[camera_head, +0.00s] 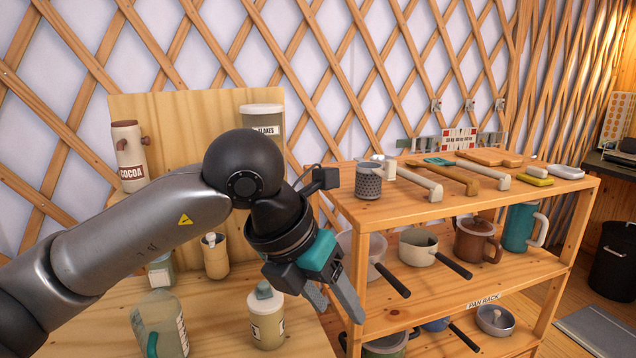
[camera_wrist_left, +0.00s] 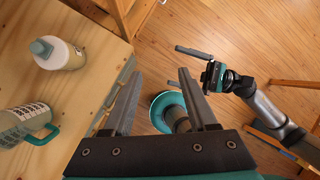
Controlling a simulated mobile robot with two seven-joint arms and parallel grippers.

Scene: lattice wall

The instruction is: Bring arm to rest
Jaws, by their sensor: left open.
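My left arm comes in from the left in the head view, raised over the wooden counter (camera_head: 215,330) and bent down at the wrist. My left gripper (camera_head: 343,308) hangs in front of the pan rack's left end, pointing down and right. Its two grey fingers are apart with nothing between them. In the left wrist view the same fingers (camera_wrist_left: 160,75) stand apart above the floor. Another arm, which looks like my right one, shows at the right of that view.
The wooden pan rack (camera_head: 480,205) holds tools, mugs and pans. Pan handles (camera_head: 392,280) stick out toward me near the left gripper. A cream bottle (camera_head: 266,318) and a clear jug (camera_head: 160,325) stand on the counter below my arm. Floor (camera_wrist_left: 230,25) shows beside the counter.

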